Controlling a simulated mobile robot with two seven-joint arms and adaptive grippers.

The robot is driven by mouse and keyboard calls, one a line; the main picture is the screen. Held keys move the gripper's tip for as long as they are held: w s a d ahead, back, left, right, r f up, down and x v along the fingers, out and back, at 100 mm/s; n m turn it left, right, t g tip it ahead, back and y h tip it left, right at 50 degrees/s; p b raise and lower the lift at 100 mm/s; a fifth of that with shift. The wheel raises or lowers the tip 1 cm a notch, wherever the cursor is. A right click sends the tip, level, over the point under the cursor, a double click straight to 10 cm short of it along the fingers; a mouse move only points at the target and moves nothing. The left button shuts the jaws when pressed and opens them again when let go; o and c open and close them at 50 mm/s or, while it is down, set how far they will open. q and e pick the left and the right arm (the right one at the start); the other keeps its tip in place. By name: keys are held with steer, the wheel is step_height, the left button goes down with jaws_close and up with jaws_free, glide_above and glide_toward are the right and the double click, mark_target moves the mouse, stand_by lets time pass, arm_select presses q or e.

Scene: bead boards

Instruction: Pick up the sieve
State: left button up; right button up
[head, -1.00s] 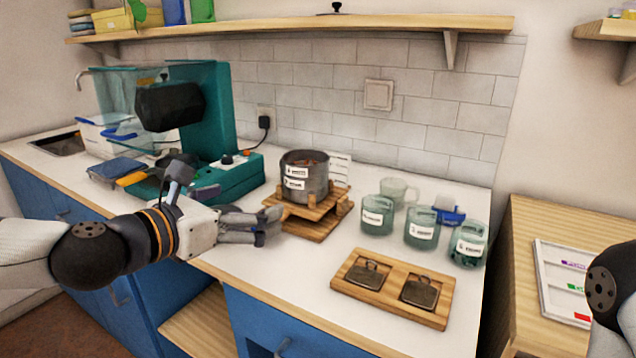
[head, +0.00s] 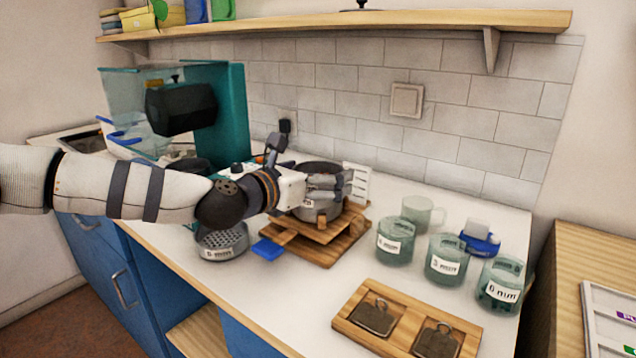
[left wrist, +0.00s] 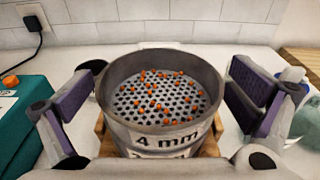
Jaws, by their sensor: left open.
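The grey metal sieve (left wrist: 158,125), labelled "4 mm", has a perforated floor with several orange beads on it. A second label shows partly below the first. In the head view the sieve (head: 318,209) sits on a wooden stand (head: 318,248), partly hidden by my left gripper (head: 328,182). In the left wrist view my left gripper (left wrist: 163,95) is open, with one purple-padded finger on each side of the sieve. Gaps show between the pads and the sieve wall. My right gripper is not in view.
A perforated metal dish (head: 222,243) and a blue piece (head: 268,248) lie left of the stand. Several labelled greenish jars (head: 446,260) stand to the right. A wooden tray (head: 372,345) with two dark plates is in front. A teal machine (head: 222,115) stands behind my arm.

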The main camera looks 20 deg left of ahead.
arm_select(q)
steer(key=shift+w, duration=0.15)
steer(key=c, duration=1)
steer(key=shift+c, duration=0.2)
